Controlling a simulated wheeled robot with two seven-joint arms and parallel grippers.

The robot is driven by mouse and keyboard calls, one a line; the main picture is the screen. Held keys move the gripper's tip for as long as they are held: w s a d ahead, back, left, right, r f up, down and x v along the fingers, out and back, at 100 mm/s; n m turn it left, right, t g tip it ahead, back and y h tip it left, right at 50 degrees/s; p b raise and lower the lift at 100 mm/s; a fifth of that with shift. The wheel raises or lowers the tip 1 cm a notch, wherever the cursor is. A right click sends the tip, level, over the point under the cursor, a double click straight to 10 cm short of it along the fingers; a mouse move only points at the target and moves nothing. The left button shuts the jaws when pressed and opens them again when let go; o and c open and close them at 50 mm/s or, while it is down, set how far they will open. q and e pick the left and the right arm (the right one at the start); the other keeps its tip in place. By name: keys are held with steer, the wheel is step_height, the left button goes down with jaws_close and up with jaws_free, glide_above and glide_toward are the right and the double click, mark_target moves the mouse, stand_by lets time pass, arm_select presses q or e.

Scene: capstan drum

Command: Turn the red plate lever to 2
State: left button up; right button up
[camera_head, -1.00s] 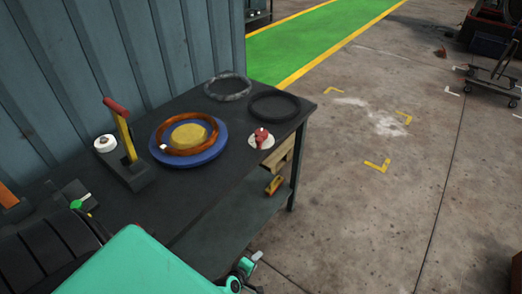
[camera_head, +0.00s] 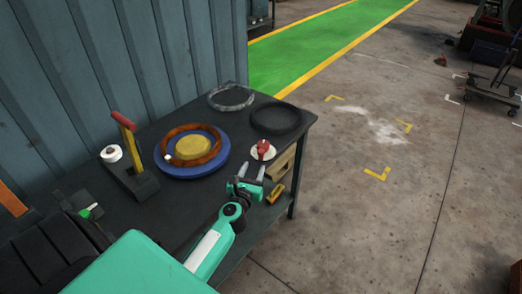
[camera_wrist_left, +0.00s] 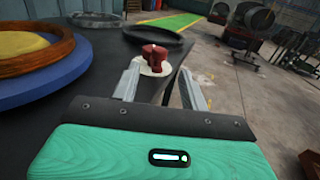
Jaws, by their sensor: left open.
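The red lever (camera_head: 263,147) sits on a round white plate (camera_head: 256,155) near the right front edge of the dark table. It also shows in the left wrist view as a red lever (camera_wrist_left: 154,54) on a pale plate (camera_wrist_left: 143,68), ahead of my fingers and roughly between them in the picture. Any numbers on the plate are too small to read. My left gripper (camera_head: 253,172) is open and empty, just on the near side of the lever, and appears apart from it. My right gripper is not in view.
A blue disc (camera_head: 222,160) with a copper-coloured ring (camera_head: 164,144) lies left of the lever. Dark ring (camera_head: 276,117) and grey ring (camera_head: 231,97) lie behind. A red-handled yellow lever (camera_head: 129,142) stands further left. The table's right edge is close to the plate.

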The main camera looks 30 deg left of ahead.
mark_target(260, 153)
arm_select(q)
steer(key=x, duration=1)
steer(key=shift+w+f, duration=0.1)
steer(key=shift+w, duration=0.05)
jaws_close()
